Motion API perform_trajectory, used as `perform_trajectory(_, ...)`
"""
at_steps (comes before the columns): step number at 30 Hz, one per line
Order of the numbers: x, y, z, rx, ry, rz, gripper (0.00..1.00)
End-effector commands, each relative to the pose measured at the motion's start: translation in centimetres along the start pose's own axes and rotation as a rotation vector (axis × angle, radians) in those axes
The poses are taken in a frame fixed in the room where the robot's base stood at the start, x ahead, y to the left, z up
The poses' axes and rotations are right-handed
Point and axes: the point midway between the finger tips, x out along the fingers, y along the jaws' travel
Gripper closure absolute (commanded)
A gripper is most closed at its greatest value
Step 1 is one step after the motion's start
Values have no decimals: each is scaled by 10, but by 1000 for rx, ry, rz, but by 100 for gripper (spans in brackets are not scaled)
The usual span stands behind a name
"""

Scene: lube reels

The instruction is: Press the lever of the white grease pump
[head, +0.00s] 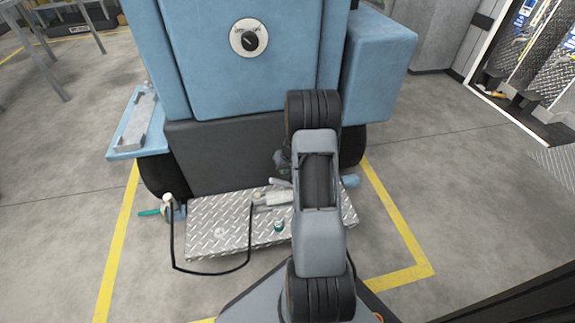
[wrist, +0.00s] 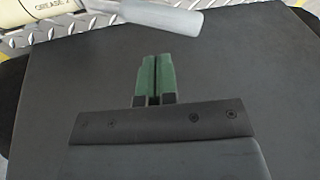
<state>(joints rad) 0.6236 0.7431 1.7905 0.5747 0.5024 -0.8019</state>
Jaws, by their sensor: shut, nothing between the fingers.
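The white grease pump (head: 276,199) lies on the diamond plate step, partly hidden behind my arm in the head view. Its cream barrel (wrist: 42,10), with "GREASE" lettering, is cut off by the top left edge of the wrist view. A grey lever (wrist: 165,17) beside the barrel crosses the top of the wrist view. My gripper (wrist: 154,78) has green fingers pressed together and empty. In the wrist view the fingertips show below the lever with a visible gap between them. In the head view my arm mostly hides the gripper.
The diamond plate step (head: 215,215) sits before a blue machine (head: 240,60) with a dark lower panel (head: 215,155). A black hose (head: 210,271) loops off the step's front left. A white-topped item (head: 168,199) with a teal handle stands at its left end. Yellow lines (head: 118,250) mark the floor.

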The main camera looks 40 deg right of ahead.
Motion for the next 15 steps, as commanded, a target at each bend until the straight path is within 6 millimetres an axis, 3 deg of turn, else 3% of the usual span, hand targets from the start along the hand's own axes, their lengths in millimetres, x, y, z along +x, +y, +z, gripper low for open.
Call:
perform_trajectory(6,21,-10,8,-1,0,0,100)
perform_trajectory(15,26,-13,10,-1,0,0,100)
